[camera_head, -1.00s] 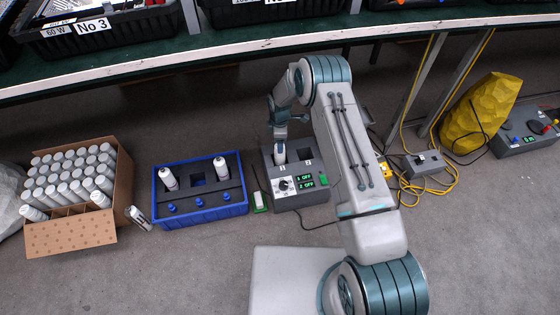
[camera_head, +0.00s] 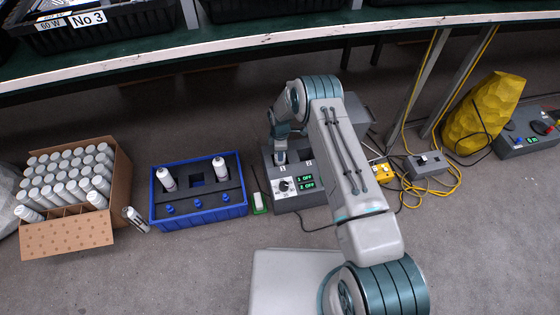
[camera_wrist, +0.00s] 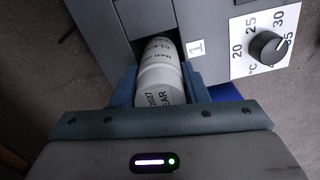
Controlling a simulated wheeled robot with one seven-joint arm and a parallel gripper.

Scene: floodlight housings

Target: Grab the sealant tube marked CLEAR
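A white tube (camera_wrist: 162,72) with dark lettering stands in the slot marked 1 of a grey heater box (camera_head: 288,202). Part of the lettering in the wrist view reads like "CLEAR", partly cut off. My gripper (camera_wrist: 162,88) is at the tube with one finger on each side, very close to it. Small gaps seem to show beside the tube, so the fingers look open around it. In the head view my gripper (camera_head: 280,157) is over slot 1 and hides most of the tube. The tube's lower part is hidden in the slot.
A blue crate (camera_head: 200,216) left of the box holds two white tubes and several blue caps. A carton (camera_head: 68,240) of white tubes stands further left, with a loose tube (camera_head: 136,219) beside it. A yellow bag (camera_head: 482,115) and cables lie right. A bench edge (camera_head: 250,34) runs behind.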

